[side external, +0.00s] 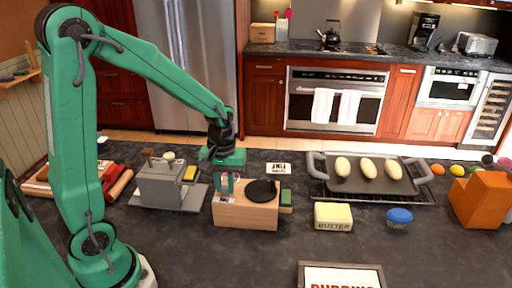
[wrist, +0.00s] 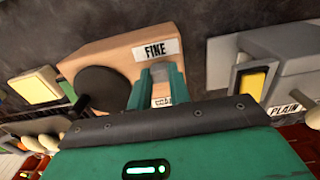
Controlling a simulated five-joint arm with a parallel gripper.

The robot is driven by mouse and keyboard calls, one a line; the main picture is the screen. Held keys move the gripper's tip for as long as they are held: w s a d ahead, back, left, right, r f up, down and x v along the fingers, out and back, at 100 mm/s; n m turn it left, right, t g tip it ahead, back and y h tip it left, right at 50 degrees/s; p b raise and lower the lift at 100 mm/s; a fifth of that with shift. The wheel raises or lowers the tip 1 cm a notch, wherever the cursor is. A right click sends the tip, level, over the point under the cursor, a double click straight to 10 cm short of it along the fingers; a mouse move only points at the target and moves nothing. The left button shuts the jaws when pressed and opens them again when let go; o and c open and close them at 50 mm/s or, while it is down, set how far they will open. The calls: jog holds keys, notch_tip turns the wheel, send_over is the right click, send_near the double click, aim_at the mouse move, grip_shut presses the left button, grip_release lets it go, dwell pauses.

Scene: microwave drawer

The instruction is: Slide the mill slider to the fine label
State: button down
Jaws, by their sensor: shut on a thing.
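The mill is a light wooden box (side external: 255,216) with a round black disc (side external: 262,190) on top, on the counter. It also shows in the wrist view (wrist: 112,52). A white FINE label (wrist: 155,48) sits near one end of its face. A second label (wrist: 163,101), reading COA and partly hidden, lies on the other side of my fingers. My gripper (side external: 225,183) is over the left part of the mill. In the wrist view my gripper (wrist: 157,77) is shut on the mill slider, between the two labels and close to FINE. The slider is mostly hidden by the fingers.
A grey appliance (side external: 160,186) with a yellow button stands left of the mill. A small card (side external: 278,169) lies behind it. A tray (side external: 350,184) with several pale oval items, a butter block (side external: 333,216) and a blue item (side external: 399,217) are to the right. Counter in front is mostly clear.

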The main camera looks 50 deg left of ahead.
aim_at(225, 188)
jog(key=shift+s+d, duration=0.1)
jog(key=c, duration=1.3)
grip_release()
jog(key=shift+r, duration=3.95)
jog(key=s+d+r+m+t, duration=0.1)
jog(key=s+r+m+t, duration=0.1)
jog(key=s+m, duration=0.1)
jog(key=s+d+r+m+t, duration=0.1)
jog(key=s+d+r+m, duration=0.1)
jog(key=s+m, duration=0.1)
jog(key=s+d+r+m+t, duration=0.1)
jog(key=s+r+m+t, duration=0.1)
jog(key=s+r+m, duration=0.1)
jog(key=shift+s+d+t, duration=0.3)
jog(key=shift+s, duration=0.55)
